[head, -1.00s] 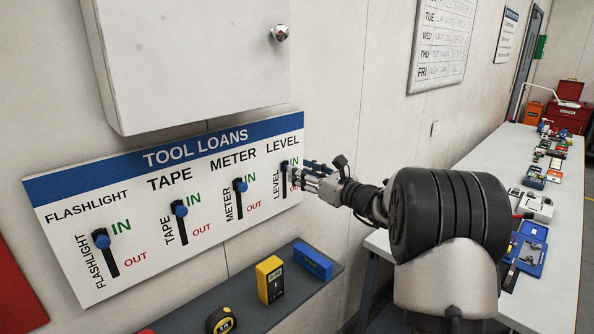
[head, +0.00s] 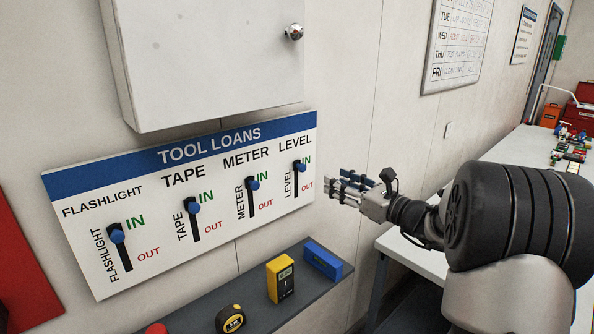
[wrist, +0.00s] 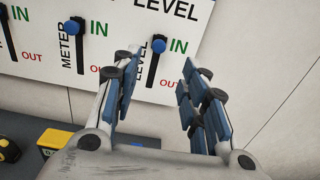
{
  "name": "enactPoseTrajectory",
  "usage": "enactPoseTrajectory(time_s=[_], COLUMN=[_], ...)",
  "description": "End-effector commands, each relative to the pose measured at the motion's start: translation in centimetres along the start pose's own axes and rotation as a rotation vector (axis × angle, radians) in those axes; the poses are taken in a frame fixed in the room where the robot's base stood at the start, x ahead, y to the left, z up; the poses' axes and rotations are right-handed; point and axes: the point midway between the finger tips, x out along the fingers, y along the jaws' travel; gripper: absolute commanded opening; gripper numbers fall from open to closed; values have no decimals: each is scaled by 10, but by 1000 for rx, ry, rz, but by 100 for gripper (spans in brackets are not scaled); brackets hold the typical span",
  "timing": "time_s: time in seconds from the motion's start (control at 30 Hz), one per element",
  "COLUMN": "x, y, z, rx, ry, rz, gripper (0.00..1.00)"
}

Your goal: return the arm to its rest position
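My gripper (head: 346,188) is in front of the wall to the right of the tool loans board (head: 150,262), apart from it. Its fingers stand apart with nothing between them, as the wrist view shows (wrist: 154,100). The level slider's blue knob (head: 299,167) is at the top of its slot beside IN, and it also shows in the wrist view (wrist: 159,46). The flashlight (head: 117,236), tape (head: 194,208) and meter (head: 253,184) knobs also sit high in their slots. My arm reaches in from the right.
Below the board a grey shelf (head: 262,312) holds a tape measure (head: 230,319), a yellow meter (head: 281,279) and a blue level (head: 322,261). A white cabinet (head: 205,60) hangs above the board. A long workbench (head: 420,258) runs behind my arm. Bare wall lies right of the board.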

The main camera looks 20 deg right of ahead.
Motion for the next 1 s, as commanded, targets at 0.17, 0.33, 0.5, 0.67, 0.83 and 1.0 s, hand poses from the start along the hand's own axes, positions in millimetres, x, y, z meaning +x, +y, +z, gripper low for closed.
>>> enactPoseTrajectory(time_s=[0.17, 0.33, 0.5, 0.67, 0.83, 1.0], x=[2, 7, -11, -59, -129, -200], y=[12, 84, 191, 279, 336, 352], z=[2, 8, 3, -15, -42, -66], rx=[-27, -200, -514, -881, -1315, -1765], ry=[15, 106, 235, 337, 411, 448], rz=[26, 183, 441, 713, 1000, 1263], gripper=[40, 40, 40, 40, 40, 40])
